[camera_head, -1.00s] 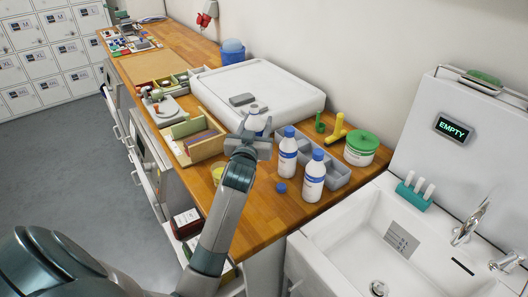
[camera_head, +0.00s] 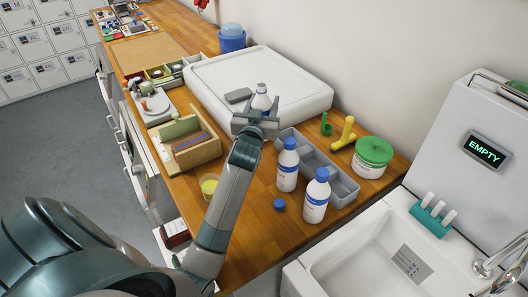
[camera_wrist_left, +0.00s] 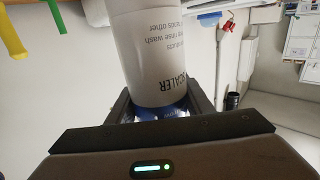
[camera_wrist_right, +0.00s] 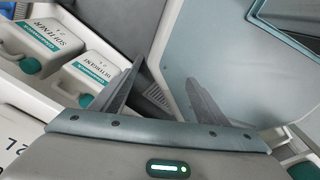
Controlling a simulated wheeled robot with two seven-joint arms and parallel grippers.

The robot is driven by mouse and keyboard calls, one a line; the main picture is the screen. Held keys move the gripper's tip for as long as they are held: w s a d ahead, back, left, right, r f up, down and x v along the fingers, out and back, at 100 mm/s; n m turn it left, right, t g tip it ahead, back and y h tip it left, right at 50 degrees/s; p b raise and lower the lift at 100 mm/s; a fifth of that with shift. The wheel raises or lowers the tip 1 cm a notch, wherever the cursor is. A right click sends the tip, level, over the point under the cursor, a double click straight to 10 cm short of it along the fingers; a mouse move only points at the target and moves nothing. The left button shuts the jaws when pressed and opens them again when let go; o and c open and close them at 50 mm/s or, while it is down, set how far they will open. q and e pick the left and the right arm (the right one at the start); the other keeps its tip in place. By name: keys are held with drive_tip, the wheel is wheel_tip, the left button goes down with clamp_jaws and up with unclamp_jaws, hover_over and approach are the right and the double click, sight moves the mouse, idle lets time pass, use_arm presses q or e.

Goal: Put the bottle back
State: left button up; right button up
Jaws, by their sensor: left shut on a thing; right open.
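My left gripper (camera_head: 262,122) is shut on a white bottle (camera_head: 262,98) above the counter, between the white slab and the grey divided tray (camera_head: 345,190). In the left wrist view the bottle (camera_wrist_left: 148,50) fills the jaws; its label reads partly "SCALER". Two white bottles with blue caps stand at the tray's near side, one nearer the gripper (camera_head: 288,168) and one further right (camera_head: 316,198). My right gripper (camera_wrist_right: 163,82) is open and empty in the right wrist view, and outside the head view.
The sink (camera_head: 365,255) is at right. Softener (camera_wrist_right: 45,42) and detergent (camera_wrist_right: 90,75) jugs show near my right gripper.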

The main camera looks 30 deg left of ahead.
use_arm(q)
drive_tip(key=shift+s+d+r, duration=0.2)
drive_tip(key=shift+s+r, duration=0.1)
drive_tip(key=shift+s, duration=0.1)
drive_tip(key=shift+f, duration=0.3)
wheel_tip(320, 180, down, 4)
drive_tip(key=shift+f+p, duration=0.15)
drive_tip(key=shift+p, duration=0.5)
drive_tip(key=shift+f, duration=0.3)
drive_tip(key=shift+w+a+f, duration=0.1)
drive_tip(key=shift+f, duration=0.1)
use_arm(e)
drive_tip(key=shift+s+d+r, duration=0.15)
drive_tip(key=shift+s+r, duration=0.5)
drive_tip(key=shift+s, duration=0.2)
